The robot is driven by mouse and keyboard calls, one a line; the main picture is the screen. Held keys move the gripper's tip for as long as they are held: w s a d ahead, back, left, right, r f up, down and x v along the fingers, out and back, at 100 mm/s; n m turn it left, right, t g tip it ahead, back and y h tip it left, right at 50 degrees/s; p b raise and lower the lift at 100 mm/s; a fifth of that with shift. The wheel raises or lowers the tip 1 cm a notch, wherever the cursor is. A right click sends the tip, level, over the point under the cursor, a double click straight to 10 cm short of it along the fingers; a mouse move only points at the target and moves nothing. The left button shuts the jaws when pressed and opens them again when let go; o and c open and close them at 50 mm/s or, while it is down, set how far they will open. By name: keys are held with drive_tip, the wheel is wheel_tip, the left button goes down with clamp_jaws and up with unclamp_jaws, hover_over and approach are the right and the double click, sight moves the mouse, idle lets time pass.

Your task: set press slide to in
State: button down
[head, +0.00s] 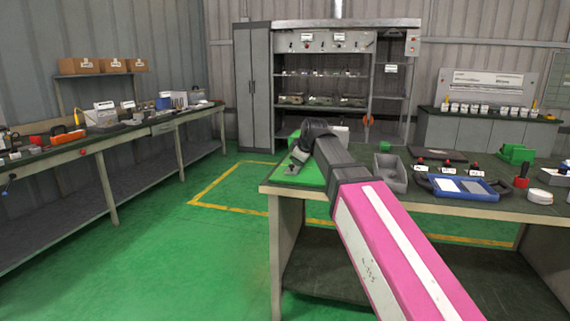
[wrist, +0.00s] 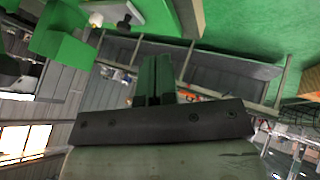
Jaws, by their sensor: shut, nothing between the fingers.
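My gripper (head: 298,157) is at the left end of the near workbench, low over a green mat (head: 313,174). In the wrist view its dark fingers (wrist: 155,78) are together with nothing between them. A green block (wrist: 60,40) shows at the upper left of the wrist view, apart from the fingers. A green part (head: 294,136) also shows behind my gripper in the head view. I cannot tell whether either belongs to the press. I cannot make out the press slide or its position; my arm hides part of this area.
A grey open bin (head: 391,173) stands right of my arm, with a blue tray (head: 457,187) further right. A red-handled tool (head: 521,176) and a green object (head: 516,153) are at the right. Green floor (head: 190,250) is clear left of the workbench.

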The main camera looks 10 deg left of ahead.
sight(294, 170)
drive_tip(key=x, duration=0.7)
drive_tip(key=w+r+x, duration=0.1)
drive_tip(key=x, duration=0.3)
drive_tip(key=shift+a, duration=0.3)
drive_tip(key=shift+w+d+r, duration=0.1)
drive_tip(key=shift+w+r, duration=0.05)
drive_tip(key=shift+w, duration=0.45)
drive_tip(key=shift+w+d+r, duration=0.1)
drive_tip(key=shift+w+r, duration=0.1)
drive_tip(key=shift+w, duration=0.4)
drive_tip(key=shift+w+d+r, duration=0.1)
drive_tip(key=shift+w, duration=0.45)
drive_tip(key=w, duration=0.5)
drive_tip(key=shift+w+d, duration=0.15)
drive_tip(key=shift+w, duration=0.05)
drive_tip(key=shift+s, duration=0.1)
